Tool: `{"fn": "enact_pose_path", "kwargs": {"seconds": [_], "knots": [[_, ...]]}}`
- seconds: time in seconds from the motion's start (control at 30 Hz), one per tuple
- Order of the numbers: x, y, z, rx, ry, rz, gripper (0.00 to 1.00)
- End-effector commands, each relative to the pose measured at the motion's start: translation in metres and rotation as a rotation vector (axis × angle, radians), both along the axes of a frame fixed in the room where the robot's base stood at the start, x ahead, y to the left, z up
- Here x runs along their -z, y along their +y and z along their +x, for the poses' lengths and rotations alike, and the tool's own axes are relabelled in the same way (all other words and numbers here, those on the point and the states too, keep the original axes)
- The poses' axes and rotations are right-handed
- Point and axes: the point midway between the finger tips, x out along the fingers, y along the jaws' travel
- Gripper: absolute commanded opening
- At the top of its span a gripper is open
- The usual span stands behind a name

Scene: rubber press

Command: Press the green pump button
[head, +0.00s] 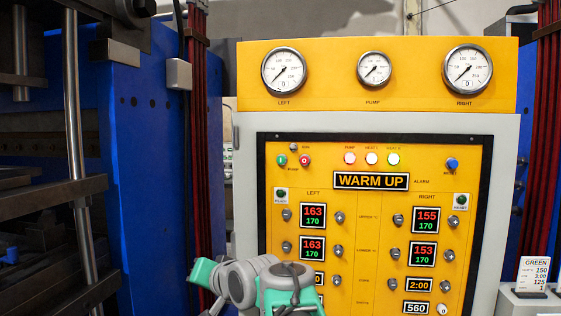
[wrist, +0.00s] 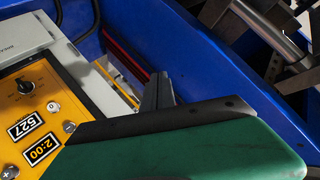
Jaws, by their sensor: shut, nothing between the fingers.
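The green pump button (head: 282,160) is a small round button at the upper left of the yellow control panel (head: 370,200), above the label PUMP. A red button (head: 305,160) sits just right of it. The green button does not show in the wrist view. My gripper (wrist: 158,92) shows in the wrist view as dark grey fingers, shut and empty, apart from the panel, which is at the left there. In the head view my arm is low in front of the panel's lower left, well below the green button; the fingertips cannot be made out there.
The display (head: 371,181) reads WARM UP, under three small lamps (head: 371,158). Three gauges (head: 373,69) sit above. Blue press frames stand on both sides, with red hoses (head: 200,150) at the left. A card stand (head: 532,275) is at the lower right.

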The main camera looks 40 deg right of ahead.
Motion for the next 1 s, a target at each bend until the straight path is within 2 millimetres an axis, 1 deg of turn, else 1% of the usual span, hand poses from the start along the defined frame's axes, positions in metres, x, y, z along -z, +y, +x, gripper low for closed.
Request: {"fn": "enact_pose_path", "kwargs": {"seconds": [0.03,0.13,0.17,0.2,0.27,0.3,0.4,0.43,0.5,0.6,0.87,1.0], "knots": [[-0.026,-0.026,0.003,0.042,-0.073,0.031,0.0],[-0.083,-0.067,0.002,0.097,-0.238,0.101,0.0],[-0.101,-0.08,0.0,0.109,-0.287,0.122,0.0],[-0.123,-0.096,-0.006,0.125,-0.352,0.149,0.0],[-0.155,-0.117,-0.016,0.137,-0.444,0.187,0.0],[-0.174,-0.13,-0.025,0.141,-0.497,0.212,0.0],[-0.21,-0.152,-0.045,0.141,-0.605,0.258,0.0],[-0.219,-0.155,-0.05,0.137,-0.63,0.268,0.0],[-0.232,-0.162,-0.06,0.131,-0.668,0.286,0.0],[-0.24,-0.164,-0.065,0.125,-0.69,0.298,0.0],[-0.24,-0.164,-0.065,0.123,-0.69,0.299,0.0],[-0.241,-0.168,-0.061,0.124,-0.688,0.301,0.0]]}}
